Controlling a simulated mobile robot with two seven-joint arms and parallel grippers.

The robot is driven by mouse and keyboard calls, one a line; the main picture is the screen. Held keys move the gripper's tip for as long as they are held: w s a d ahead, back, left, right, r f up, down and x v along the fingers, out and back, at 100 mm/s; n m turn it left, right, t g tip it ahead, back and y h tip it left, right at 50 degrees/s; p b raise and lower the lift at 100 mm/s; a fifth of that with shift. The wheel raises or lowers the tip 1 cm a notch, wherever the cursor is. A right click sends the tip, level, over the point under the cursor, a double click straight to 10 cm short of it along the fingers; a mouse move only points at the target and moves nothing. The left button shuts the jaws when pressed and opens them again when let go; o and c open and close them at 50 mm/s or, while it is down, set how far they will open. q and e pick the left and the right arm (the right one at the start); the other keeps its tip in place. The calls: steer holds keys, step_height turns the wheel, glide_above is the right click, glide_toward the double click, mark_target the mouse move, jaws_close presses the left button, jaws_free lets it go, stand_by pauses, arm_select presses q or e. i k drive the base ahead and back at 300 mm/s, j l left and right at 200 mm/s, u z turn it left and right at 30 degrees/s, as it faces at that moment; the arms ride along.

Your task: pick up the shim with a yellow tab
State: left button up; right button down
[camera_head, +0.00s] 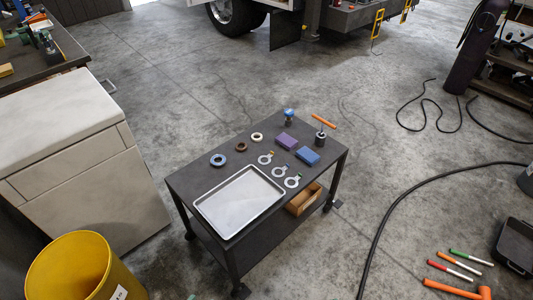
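Three ring-shaped metal shims with small coloured tabs lie in a row on the dark cart top. The far one, the shim with a yellow tab (265,159), lies flat, its tab pointing up and right. The middle shim (279,172) has a tab whose colour I cannot tell clearly. The near shim (292,182) has a green tab. The shims lie apart, beside the upper right edge of a silver tray. Neither of my grippers is in view.
The cart (205,181) also bears the empty silver tray (240,200), several rings, a purple block (286,141), a blue block (307,156) and an orange-handled tool (323,121). A yellow bin (67,268) and beige cabinet (85,160) stand left. A hose (385,226) crosses the floor.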

mark_target(271, 154)
steer(key=i+l+u, duration=0.2)
steer(key=i+l, duration=0.25)
steer(key=i+l+u, duration=0.2)
steer(key=i+l, duration=0.25)
steer(key=i+l+u, duration=0.15)
steer(key=i+l, duration=0.2)
steer(key=l, duration=0.3)
